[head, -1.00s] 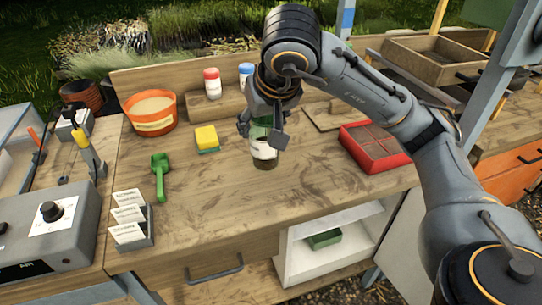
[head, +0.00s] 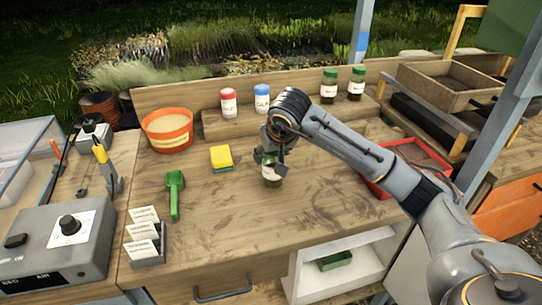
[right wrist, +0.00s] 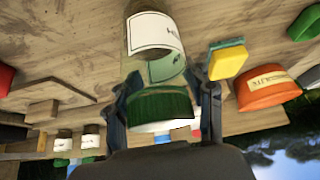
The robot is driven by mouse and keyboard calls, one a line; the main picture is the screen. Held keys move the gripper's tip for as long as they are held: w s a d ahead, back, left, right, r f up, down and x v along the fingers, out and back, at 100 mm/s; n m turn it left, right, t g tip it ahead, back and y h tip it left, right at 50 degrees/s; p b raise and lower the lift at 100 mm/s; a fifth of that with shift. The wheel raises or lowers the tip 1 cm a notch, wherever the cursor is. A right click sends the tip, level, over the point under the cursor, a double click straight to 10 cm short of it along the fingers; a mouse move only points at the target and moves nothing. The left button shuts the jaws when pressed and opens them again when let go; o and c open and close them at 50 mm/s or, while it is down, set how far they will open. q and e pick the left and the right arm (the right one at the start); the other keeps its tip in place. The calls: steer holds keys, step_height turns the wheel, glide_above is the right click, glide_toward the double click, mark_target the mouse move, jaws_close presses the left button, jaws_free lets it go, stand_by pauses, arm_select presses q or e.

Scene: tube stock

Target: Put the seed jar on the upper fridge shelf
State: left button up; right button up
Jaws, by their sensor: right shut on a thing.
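The seed jar, a clear jar with a green lid and white label (head: 271,174), is in my right gripper (head: 270,157) over the middle of the bench. In the right wrist view the fingers (right wrist: 165,108) close around its green lid, and the jar (right wrist: 150,35) points away from the palm. I cannot tell whether its base touches the bench. The fridge (head: 361,239) is the white open compartment under the bench at the lower right, with a green box (head: 334,261) inside. My left gripper is not in view.
Red-capped (head: 228,102) and blue-capped (head: 262,98) jars and two green-lidded jars (head: 329,86) stand on the back ledge. An orange tub (head: 167,130), sponge (head: 221,157), green scoop (head: 175,192) and label holder (head: 146,236) are left. A red tray (head: 378,183) lies partly behind my arm. The front bench is clear.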

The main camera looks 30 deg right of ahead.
steer(key=shift+f, duration=0.5)
steer(key=shift+f, duration=0.2)
steer(key=o, duration=1.4)
